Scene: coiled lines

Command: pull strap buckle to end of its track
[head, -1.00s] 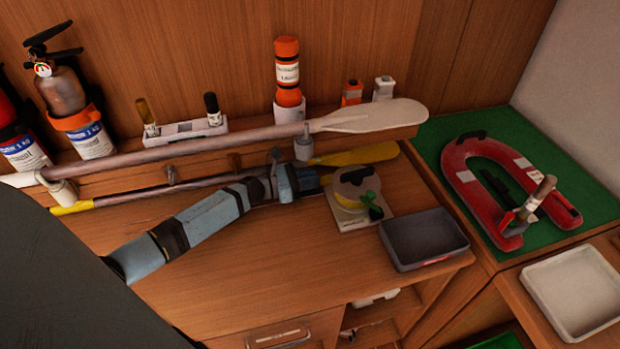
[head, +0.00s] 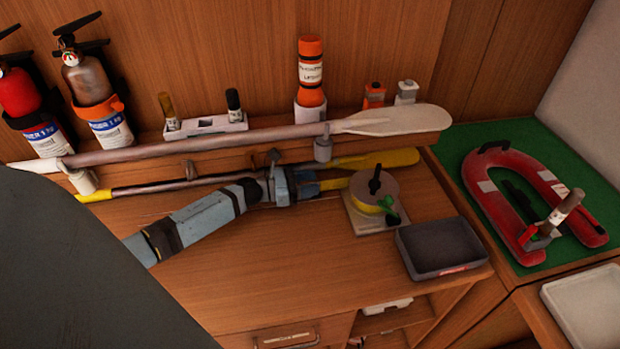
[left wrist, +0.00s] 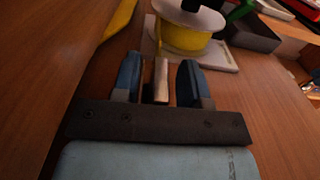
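My left gripper (head: 306,187) is over the bench, left of a round drum (head: 375,190) with a white top, a black upright handle and yellow webbing. In the left wrist view, its blue fingers (left wrist: 158,85) stand close on both sides of a metal strap buckle (left wrist: 156,80); a thin gap shows at the right finger. A yellow strap (left wrist: 157,38) runs from the buckle to the drum (left wrist: 187,32), and a short stretch of strap (head: 333,184) also shows in the head view. No end of a track can be made out. My right gripper is not in view.
A yellow-bladed paddle (head: 375,159) lies just behind the gripper, below a white-bladed paddle (head: 392,119). A dark tray (head: 443,270) stands right of the drum. A green item (head: 391,212) is at the drum's front. The bench front (head: 270,280) is clear.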

